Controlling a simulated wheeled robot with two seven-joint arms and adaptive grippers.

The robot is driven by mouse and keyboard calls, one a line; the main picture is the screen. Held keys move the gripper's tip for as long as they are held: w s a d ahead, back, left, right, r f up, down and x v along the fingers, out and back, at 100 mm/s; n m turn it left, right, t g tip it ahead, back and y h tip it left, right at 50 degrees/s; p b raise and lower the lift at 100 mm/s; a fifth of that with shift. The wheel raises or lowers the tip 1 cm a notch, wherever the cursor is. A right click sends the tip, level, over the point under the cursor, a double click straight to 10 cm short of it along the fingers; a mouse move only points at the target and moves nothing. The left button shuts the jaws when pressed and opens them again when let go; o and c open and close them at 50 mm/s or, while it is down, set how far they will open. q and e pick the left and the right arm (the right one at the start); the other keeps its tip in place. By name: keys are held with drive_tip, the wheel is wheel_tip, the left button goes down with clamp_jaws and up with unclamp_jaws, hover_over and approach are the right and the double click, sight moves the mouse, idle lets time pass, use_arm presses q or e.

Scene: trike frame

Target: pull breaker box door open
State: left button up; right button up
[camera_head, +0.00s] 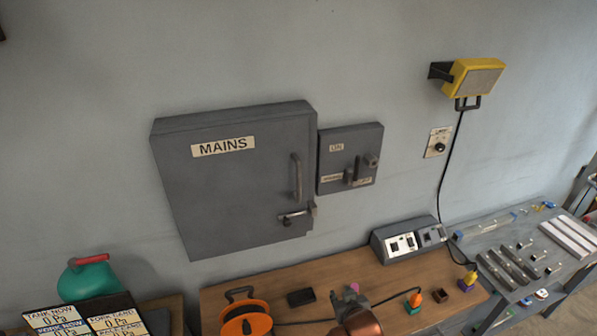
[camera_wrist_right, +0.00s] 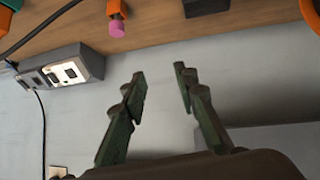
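The grey breaker box (camera_head: 235,185) labelled MAINS hangs on the wall, left of centre in the head view. Its door looks shut. A vertical bar handle (camera_head: 296,177) is near the door's right edge, with a small latch lever (camera_head: 294,216) below it. My right gripper (camera_head: 345,297) is low in the head view, over the bench, below and right of the box and apart from it. In the right wrist view its two dark green fingers (camera_wrist_right: 158,72) are spread with nothing between them. My left gripper is not in view.
A smaller grey box (camera_head: 348,160) with levers hangs right of the breaker box. The wooden bench (camera_head: 255,283) below carries a socket unit (camera_head: 408,241), an orange reel (camera_head: 245,318) and a black block (camera_head: 301,297). A yellow lamp (camera_head: 474,78) is at upper right.

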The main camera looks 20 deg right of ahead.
drive_tip(key=w+a+r+t, duration=0.25)
drive_tip(key=w+r, duration=0.25)
drive_tip(key=r, duration=0.6)
drive_tip(key=w+a+r+t, duration=0.2)
drive_tip(key=w+a+r, duration=0.2)
drive_tip(key=r, duration=0.6)
drive_tip(key=m+t, duration=0.2)
drive_tip(key=t, duration=0.2)
approach(299, 173)
drive_tip(key=w, duration=0.3)
drive_tip(key=shift+g+h, duration=0.25)
drive_tip(key=shift+h, duration=0.15)
drive_tip(key=w, duration=0.2)
drive_tip(key=w+p, duration=0.1)
drive_tip(key=w, duration=0.1)
drive_tip(key=w+d, duration=0.1)
drive_tip(key=w, duration=0.1)
drive_tip(key=shift+w+r, duration=0.2)
drive_tip(key=shift+w, duration=0.2)
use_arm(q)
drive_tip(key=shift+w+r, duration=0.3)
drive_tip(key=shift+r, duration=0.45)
use_arm(e)
drive_tip(key=shift+w+d, duration=0.1)
drive_tip(key=shift+w, duration=0.3)
clamp_jaws()
